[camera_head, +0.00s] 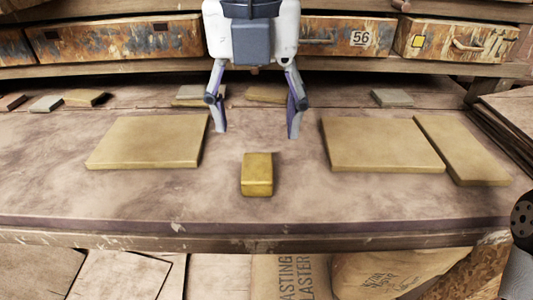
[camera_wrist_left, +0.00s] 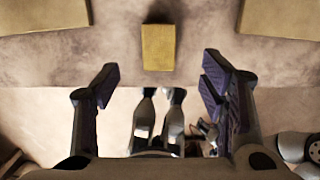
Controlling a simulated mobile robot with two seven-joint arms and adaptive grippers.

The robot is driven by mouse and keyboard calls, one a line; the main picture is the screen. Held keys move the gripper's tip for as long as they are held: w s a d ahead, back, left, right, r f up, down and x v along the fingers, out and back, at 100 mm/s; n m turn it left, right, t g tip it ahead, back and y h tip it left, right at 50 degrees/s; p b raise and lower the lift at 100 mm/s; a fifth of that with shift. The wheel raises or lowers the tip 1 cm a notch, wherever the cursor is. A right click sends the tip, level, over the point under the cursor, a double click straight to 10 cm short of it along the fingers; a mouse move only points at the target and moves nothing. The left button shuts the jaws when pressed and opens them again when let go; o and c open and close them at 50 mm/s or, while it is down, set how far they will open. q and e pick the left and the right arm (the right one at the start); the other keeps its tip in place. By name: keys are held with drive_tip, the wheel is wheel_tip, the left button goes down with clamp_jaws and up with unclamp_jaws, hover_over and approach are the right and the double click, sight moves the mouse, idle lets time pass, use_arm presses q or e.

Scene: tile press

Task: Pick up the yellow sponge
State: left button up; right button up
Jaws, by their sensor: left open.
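The yellow sponge (camera_head: 257,175) is a small block lying flat near the front middle of the worktable. It also shows in the left wrist view (camera_wrist_left: 158,47), at the top middle. My left gripper (camera_head: 257,132) is open and empty, with its fingers spread wider than the sponge. In the head view it hangs above and behind the sponge, apart from it. In the left wrist view its fingertips (camera_wrist_left: 161,73) stand to either side, below the sponge in the picture. My right gripper is not seen.
Flat yellowish tiles lie left (camera_head: 150,142) and right (camera_head: 380,145) of the sponge, with a narrower one (camera_head: 462,150) further right. Small blocks (camera_head: 85,97) line the back, below rusty drawers (camera_head: 115,40). The table's front edge (camera_head: 220,228) is close. The table around the sponge is clear.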

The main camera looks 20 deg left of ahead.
sight(257, 167)
use_arm(q)
drive_tip(key=f, duration=0.3)
drive_tip(key=f+b, duration=0.1)
drive_tip(key=f, duration=0.2)
drive_tip(key=f+b, duration=0.1)
drive_tip(key=f, duration=0.3)
drive_tip(key=shift+w+a, duration=0.2)
drive_tip(key=shift+w, duration=0.1)
drive_tip(key=shift+w+f, duration=0.1)
drive_tip(key=shift+f, duration=0.05)
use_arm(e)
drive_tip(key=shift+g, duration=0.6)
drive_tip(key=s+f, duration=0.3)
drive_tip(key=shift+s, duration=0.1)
use_arm(q)
drive_tip(key=c, duration=1.1)
